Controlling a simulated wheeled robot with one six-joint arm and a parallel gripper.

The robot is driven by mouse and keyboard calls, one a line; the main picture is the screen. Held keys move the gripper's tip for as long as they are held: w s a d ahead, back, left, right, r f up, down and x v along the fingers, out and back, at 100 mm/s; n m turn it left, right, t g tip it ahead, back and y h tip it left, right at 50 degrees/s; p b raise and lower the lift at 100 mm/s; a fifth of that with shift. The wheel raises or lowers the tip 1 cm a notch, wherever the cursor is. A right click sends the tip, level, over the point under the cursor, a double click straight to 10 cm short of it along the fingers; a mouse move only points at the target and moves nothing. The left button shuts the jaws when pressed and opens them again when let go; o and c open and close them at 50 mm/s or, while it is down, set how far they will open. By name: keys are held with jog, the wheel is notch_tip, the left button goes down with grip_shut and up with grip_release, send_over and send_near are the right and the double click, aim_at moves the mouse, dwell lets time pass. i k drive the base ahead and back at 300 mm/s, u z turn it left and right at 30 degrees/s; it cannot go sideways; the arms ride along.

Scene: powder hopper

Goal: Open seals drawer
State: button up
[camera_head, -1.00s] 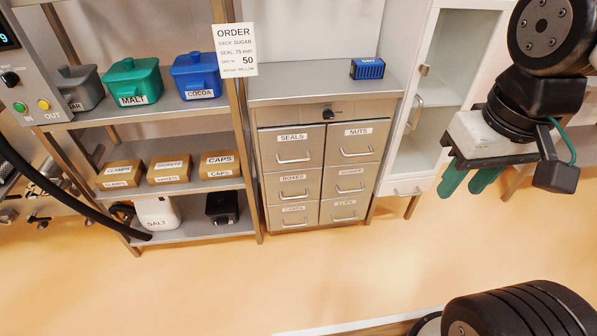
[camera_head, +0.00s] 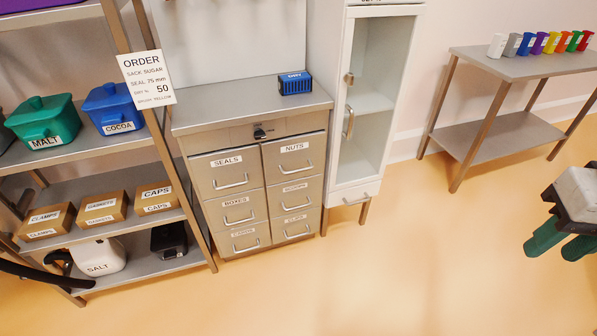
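The seals drawer (camera_head: 227,174) is the top left drawer of a metal drawer cabinet (camera_head: 185,122). Its front is flush with the others, so it looks shut. It has a SEALS label and a silver bar handle (camera_head: 232,182). A black knob or lock (camera_head: 260,133) sits on the panel above the drawers. My gripper (camera_head: 562,246) is at the right edge, far to the right of the cabinet and touching nothing. Its two green fingers point down and left, with a small gap at the tips. Part of it is cut off by the frame.
A shelf rack (camera_head: 165,150) with bins and boxes stands left of the cabinet. A white glass-door cabinet (camera_head: 331,160) stands directly right of it. A table (camera_head: 500,70) with coloured cups is at the far right. The floor (camera_head: 400,270) in front is clear.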

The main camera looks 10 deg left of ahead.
aim_at(218, 174)
jog(key=z, duration=0.45)
jog(key=i, duration=0.8)
jog(key=u, duration=2)
